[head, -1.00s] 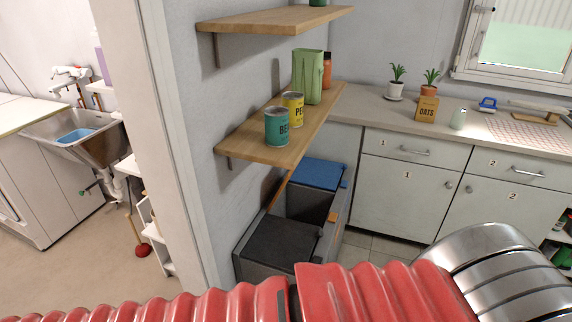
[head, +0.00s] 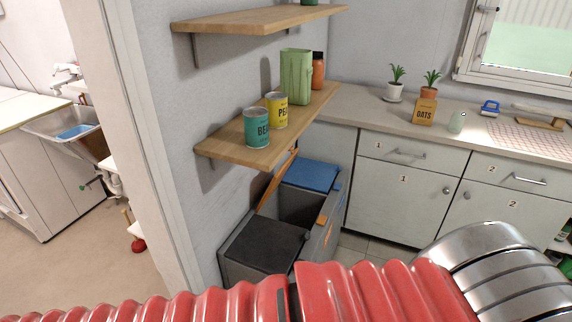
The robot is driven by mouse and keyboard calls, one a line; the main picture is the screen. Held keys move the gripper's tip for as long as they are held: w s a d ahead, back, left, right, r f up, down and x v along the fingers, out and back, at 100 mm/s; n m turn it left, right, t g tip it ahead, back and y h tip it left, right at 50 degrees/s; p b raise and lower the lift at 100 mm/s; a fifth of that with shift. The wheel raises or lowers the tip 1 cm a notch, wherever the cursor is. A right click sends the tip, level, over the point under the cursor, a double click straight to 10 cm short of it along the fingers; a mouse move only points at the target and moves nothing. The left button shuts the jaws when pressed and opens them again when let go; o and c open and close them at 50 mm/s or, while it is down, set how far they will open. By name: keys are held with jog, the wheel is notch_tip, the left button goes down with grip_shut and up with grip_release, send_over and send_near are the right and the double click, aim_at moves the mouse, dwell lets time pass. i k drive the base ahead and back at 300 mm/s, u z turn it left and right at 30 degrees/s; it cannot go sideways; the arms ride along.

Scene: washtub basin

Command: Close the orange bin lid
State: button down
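The orange bin lid (head: 274,184) stands raised, tilted up along the wall side and seen nearly edge-on. Its upper end is just under the lower shelf. The middle bin (head: 301,208) below it is open and dark inside. An orange tab (head: 322,219) sits at its front rim. The blue lid (head: 312,175) behind it and the black lid (head: 262,242) in front of it lie flat and shut. My gripper is not in view; only red ribbed and silver parts of my body show along the bottom.
A low wooden shelf (head: 215,148) with a teal can (head: 256,128), a yellow can (head: 277,110) and a green carton (head: 296,76) overhangs the bins. Cabinets (head: 402,185) stand to the right. A doorway edge (head: 150,150) is at left. A little tiled floor (head: 352,241) shows between bins and cabinets.

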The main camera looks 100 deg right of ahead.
aim_at(275, 176)
jog(key=z, duration=0.05)
jog(key=k, duration=1.85)
jog(key=z, duration=1.55)
jog(key=i, duration=1)
